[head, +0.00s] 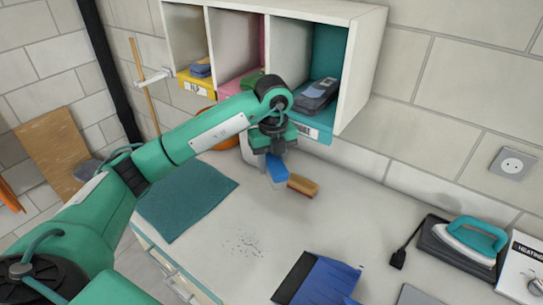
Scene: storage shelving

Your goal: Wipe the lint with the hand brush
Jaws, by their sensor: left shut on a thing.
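The lint (243,245) is a loose patch of small grey specks on the pale tabletop (215,275). My left gripper (275,153) is above the back of the table, in front of the shelf, and is shut on the hand brush (303,186). The brush has a blue part close to the fingers and a tan-and-brown part pointing to the lower right. It is behind and to the right of the lint, apart from it. The fingers partly hide the held end. My right gripper is not in view.
A teal mat (187,208) lies left of the lint. A blue folded cloth (325,280) with a dark end lies at the front right. An iron (470,240) stands further right. The cubby shelf (358,60) is above the table's back. Tabletop around the lint is clear.

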